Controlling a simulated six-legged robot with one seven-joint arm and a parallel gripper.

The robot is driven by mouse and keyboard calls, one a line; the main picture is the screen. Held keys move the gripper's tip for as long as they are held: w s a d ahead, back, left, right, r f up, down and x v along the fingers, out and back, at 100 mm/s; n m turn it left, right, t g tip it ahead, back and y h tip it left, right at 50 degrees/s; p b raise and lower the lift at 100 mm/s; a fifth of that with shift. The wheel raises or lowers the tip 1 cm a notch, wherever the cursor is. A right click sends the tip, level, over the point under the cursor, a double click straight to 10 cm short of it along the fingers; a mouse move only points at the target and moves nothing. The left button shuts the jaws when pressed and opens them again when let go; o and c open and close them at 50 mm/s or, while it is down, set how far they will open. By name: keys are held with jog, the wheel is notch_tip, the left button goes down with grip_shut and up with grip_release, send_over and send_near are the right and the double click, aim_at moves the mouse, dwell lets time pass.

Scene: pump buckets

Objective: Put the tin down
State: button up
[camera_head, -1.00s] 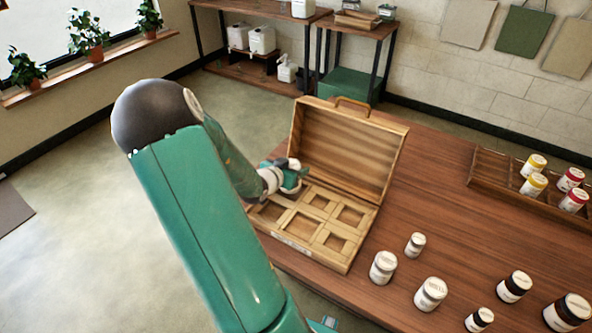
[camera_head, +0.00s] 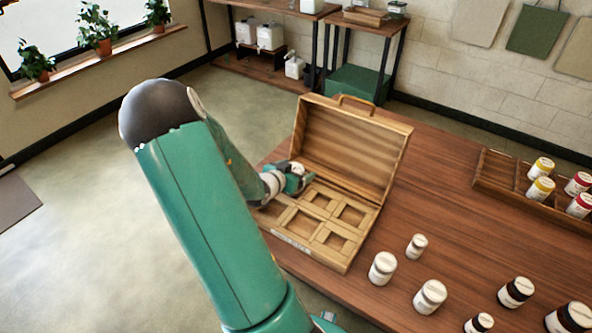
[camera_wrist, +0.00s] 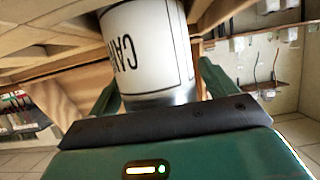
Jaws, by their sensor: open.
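The tin (camera_wrist: 152,45) is white with dark lettering and a grey metal end; it fills the middle of the wrist view, at the wooden dividers of the case. Its far end is cut off by the frame. My gripper (camera_wrist: 160,88) has its green fingers on either side of the tin, spread open. In the head view my gripper (camera_head: 297,178) is low over the back left compartments of the open wooden case (camera_head: 350,150). The tin cannot be made out there, hidden by my gripper. The case's other visible compartments look empty.
A wooden tray (camera_head: 495,172) with yellow and red jars lies at the right. The raised case lid stands behind my gripper. Bare tabletop (camera_head: 440,190) lies between case and tray.

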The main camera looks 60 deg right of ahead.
jog(key=shift+r, duration=0.1)
jog(key=shift+a+r, duration=0.1)
jog(key=shift+a, duration=0.05)
jog(key=v, duration=1.1)
jog(key=shift+a+r, duration=0.15)
jog(key=shift+a, duration=0.1)
jog(key=shift+w, duration=0.15)
